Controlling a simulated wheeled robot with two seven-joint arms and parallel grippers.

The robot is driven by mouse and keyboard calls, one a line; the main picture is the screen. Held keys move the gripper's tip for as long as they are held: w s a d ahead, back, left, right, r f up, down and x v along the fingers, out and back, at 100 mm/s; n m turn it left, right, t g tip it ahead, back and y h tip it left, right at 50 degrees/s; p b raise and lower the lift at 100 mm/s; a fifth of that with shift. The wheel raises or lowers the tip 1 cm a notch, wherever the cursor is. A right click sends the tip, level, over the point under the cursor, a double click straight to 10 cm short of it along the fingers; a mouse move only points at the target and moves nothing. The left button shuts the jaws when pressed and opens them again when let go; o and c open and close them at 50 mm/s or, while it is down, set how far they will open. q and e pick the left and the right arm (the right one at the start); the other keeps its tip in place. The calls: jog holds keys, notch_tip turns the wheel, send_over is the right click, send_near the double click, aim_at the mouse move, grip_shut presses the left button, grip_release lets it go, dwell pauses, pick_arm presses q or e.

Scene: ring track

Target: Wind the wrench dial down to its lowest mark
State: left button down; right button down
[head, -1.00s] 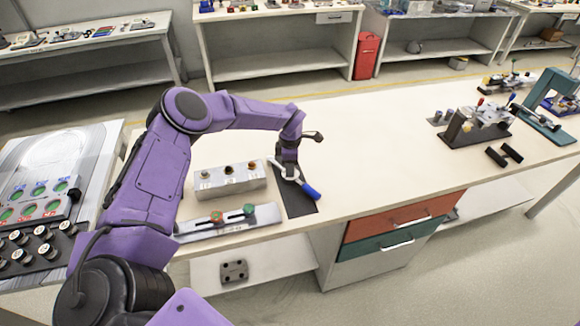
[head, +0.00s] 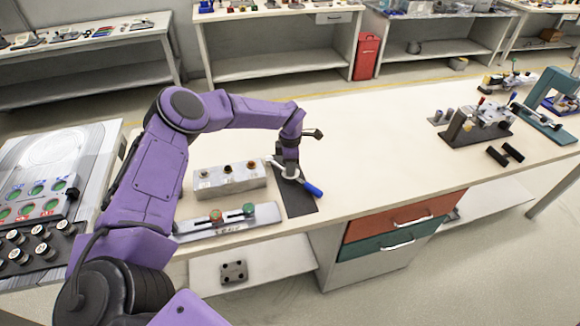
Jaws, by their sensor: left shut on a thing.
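The wrench lies on a dark mat (head: 299,204) on the white workbench. Its blue handle (head: 313,189) points to the lower right, and its silver part runs up to the left under my gripper. My left gripper (head: 291,172) points down over the mat and is shut on the wrench. The dial's marks are too small to read, and the gripper hides part of the wrench. My right gripper is not in view.
A grey block with several knobs (head: 230,182) stands just left of the mat. A slider plate with red and green knobs (head: 228,221) lies in front of it. The bench to the right of the mat is clear up to a dark fixture (head: 462,128).

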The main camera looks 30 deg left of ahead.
pick_arm(q)
jog(key=shift+n+b, duration=0.3)
jog(key=shift+b, duration=0.05)
dwell(1.1)
jog(key=c, duration=0.9)
grip_release()
jog(key=shift+r, duration=0.35)
notch_tip(320, 180, up, 10)
jog(key=shift+f+b, duration=0.1)
jog(key=shift+b, duration=1.1)
